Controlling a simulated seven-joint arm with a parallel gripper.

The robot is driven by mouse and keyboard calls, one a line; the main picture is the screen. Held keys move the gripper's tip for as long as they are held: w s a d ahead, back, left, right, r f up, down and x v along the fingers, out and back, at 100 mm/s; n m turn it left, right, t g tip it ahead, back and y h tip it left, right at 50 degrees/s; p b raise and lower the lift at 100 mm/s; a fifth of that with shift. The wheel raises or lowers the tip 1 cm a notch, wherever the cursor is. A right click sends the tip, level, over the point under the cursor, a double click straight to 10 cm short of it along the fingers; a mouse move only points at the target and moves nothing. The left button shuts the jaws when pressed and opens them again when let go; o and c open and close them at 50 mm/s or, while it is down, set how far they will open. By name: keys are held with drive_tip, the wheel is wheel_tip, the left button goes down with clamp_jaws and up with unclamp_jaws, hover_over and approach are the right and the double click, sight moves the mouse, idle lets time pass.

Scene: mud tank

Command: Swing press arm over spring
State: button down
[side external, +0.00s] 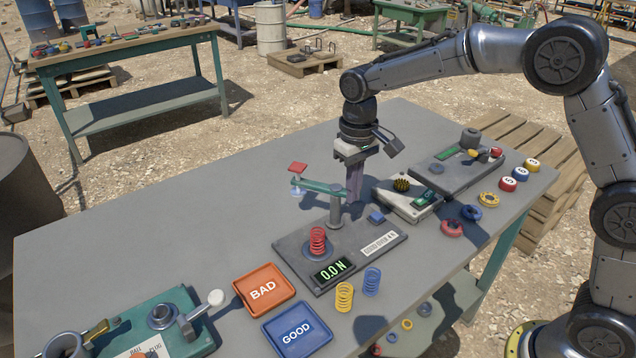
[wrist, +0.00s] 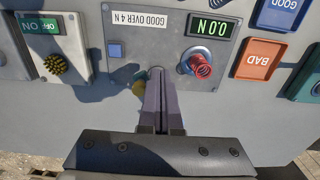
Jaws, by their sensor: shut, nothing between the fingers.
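My gripper (side external: 354,198) is shut and empty, pointing down just right of and behind the post.
The tester's display (side external: 333,271) reads 0.0 N. An orange BAD tray (side external: 264,309) and blue GOOD tray (side external: 279,336) lie left and in front. Yellow (side external: 344,297) and blue (side external: 371,282) springs stand in front. A switch box (side external: 408,199) is to the right.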

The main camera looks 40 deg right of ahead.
drive_tip(key=shift+d, duration=0.15)
drive_tip(key=shift+w+d, duration=0.4)
drive_tip(key=shift+d, duration=0.15)
drive_tip(key=shift+w+d, duration=0.45)
drive_tip(key=shift+d, duration=0.2)
drive_tip(key=shift+w+d, duration=0.1)
idle(0.4)
drive_tip(key=shift+w+d, duration=0.45)
drive_tip(key=shift+w, duration=0.05)
